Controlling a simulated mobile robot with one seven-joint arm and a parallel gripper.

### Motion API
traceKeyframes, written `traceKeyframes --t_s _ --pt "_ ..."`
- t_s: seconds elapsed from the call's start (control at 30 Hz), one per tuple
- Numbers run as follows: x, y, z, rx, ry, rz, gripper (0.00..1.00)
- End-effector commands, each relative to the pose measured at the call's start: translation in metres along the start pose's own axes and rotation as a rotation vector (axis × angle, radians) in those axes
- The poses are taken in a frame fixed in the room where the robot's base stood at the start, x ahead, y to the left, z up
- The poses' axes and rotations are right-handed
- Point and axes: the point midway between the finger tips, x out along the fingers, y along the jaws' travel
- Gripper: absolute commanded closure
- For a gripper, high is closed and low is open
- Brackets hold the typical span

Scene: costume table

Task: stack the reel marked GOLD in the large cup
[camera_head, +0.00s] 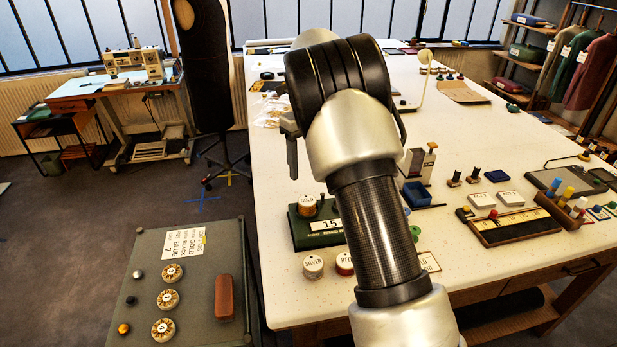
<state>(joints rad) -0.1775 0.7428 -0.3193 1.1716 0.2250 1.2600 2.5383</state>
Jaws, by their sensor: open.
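The reel marked GOLD (306,205) has a white labelled top and a gold-brown side. It sits at the left end of a green stand (302,238) with a plate reading 15. I cannot make out which part is the large cup; my arm covers the stand's right side. My gripper (292,155) is mostly hidden behind my own arm, with one grey finger showing above and beyond the GOLD reel. It is open and apart from the reel.
Reels marked SILVER (313,267) and RED (345,263) stand in front of the green stand. A blue tray (417,194) and a slotted board (512,226) are to the right. A grey cabinet (190,290) with dials stands at the lower left.

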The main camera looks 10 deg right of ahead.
Motion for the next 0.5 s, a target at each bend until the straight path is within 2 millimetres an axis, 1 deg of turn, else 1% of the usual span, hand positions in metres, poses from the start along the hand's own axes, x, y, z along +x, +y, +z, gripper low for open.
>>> traceKeyframes --t_s 0.07,0.13,0.17,0.23,0.27,0.3,0.37,0.4,0.47,0.5 --pt "-0.010 0.001 -0.003 -0.020 -0.007 0.000 0.40" --pt "-0.024 0.002 -0.010 -0.083 -0.024 0.000 0.40" --pt "-0.033 0.003 -0.015 -0.125 -0.035 0.000 0.40" --pt "-0.057 0.009 -0.032 -0.268 -0.070 -0.005 0.40" --pt "-0.069 0.012 -0.041 -0.346 -0.087 -0.012 0.40" --pt "-0.084 0.018 -0.055 -0.459 -0.110 -0.024 0.40" --pt "-0.105 0.030 -0.079 -0.648 -0.143 -0.049 0.40" --pt "-0.117 0.038 -0.095 -0.778 -0.162 -0.073 0.40" --pt "-0.133 0.052 -0.120 -0.973 -0.184 -0.114 0.40" --pt "-0.142 0.062 -0.137 -1.106 -0.194 -0.149 0.40"
